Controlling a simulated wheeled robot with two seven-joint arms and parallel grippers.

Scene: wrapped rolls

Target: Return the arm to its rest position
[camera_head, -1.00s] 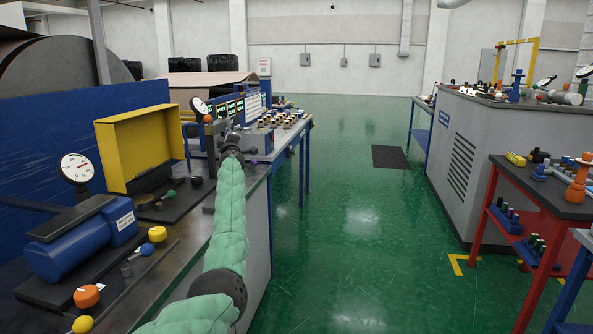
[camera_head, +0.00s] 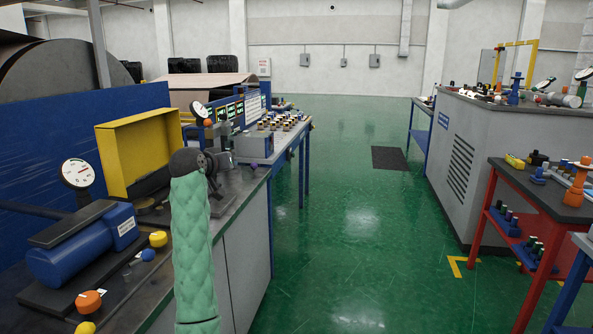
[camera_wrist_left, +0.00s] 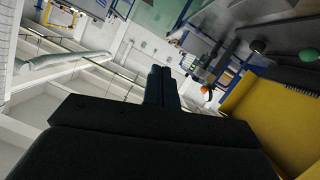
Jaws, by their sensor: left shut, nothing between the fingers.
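My left arm (camera_head: 193,250), in a green padded sleeve, rises from the bottom of the head view, left of centre, in front of the left workbench. Its dark wrist bends at the top, and my left gripper (camera_head: 224,130) is above the bench, right of the yellow open box (camera_head: 140,152). In the left wrist view the left gripper (camera_wrist_left: 160,72) shows its two dark fingers together, with nothing between them. The wrist view is tilted and shows the yellow box (camera_wrist_left: 285,115) close by at the right. My right arm and gripper are not in view.
The left bench holds a blue motor (camera_head: 75,250), a dial gauge (camera_head: 77,173), coloured knobs and a control panel (camera_head: 240,108). A red-framed table (camera_head: 525,190) and a grey cabinet (camera_head: 475,150) stand at right. The green floor (camera_head: 345,230) between is clear.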

